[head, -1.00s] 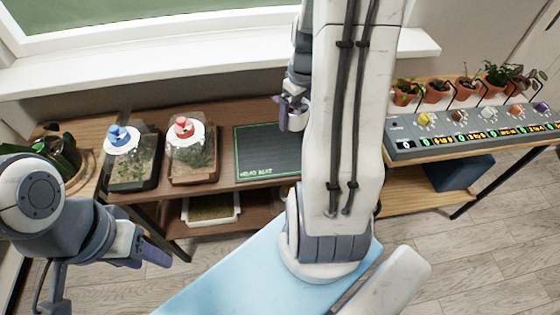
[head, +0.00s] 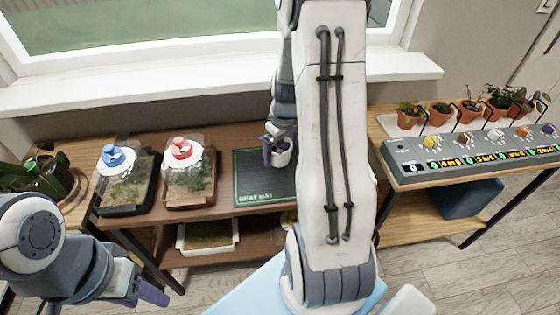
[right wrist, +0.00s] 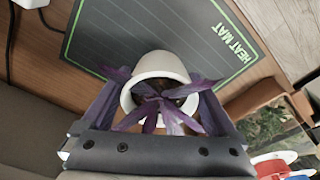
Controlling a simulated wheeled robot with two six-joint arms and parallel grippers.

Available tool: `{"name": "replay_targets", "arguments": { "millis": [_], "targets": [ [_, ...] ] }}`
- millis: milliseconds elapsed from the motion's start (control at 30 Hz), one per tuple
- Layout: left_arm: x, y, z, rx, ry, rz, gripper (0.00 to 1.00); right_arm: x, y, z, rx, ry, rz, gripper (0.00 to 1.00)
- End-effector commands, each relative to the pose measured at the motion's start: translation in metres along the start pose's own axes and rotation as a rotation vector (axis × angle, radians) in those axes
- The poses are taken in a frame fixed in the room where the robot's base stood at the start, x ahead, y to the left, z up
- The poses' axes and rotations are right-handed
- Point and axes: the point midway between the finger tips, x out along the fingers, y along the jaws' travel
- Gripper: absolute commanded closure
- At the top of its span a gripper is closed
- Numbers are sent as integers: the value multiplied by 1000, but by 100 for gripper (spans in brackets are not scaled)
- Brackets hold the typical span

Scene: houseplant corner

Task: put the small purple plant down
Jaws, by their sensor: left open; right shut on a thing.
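The small purple plant (right wrist: 160,108) has dark purple leaves and sits in a white pot (right wrist: 158,66). In the head view the plant (head: 276,152) is over the dark heat mat (head: 245,190), which has a green outline. My right gripper (head: 270,148) is shut on the pot; its fingers show on both sides of the pot in the right wrist view (right wrist: 155,100). The pot looks roughly upright in the head view. Whether its base touches the mat I cannot tell. My left gripper (head: 150,292) is open and empty at the lower left, away from the plant.
Two terrariums, one with a blue knob (head: 115,156) and one with a red knob (head: 182,148), stand left of the mat. A control panel (head: 470,152) and a row of potted plants (head: 440,112) are on the right table. A white tray (head: 208,238) sits on the lower shelf.

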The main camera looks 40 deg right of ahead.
Motion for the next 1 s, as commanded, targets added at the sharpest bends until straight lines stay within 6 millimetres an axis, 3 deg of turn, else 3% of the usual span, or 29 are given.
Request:
{"name": "replay_targets", "arguments": {
  "millis": [300,733,767,1000],
  "targets": [
    [6,0,0,0,0,0,50,39,0,4,1,-2,0,78],
    [10,-1,1,0,0,0,50,46,0,5,1,0,1,78],
    [8,-1,0,0,0,0,50,44,0,5,1,0,1,0],
    [7,0,0,0,0,0,50,43,0,4,1,0,1,0]
  ]
}}
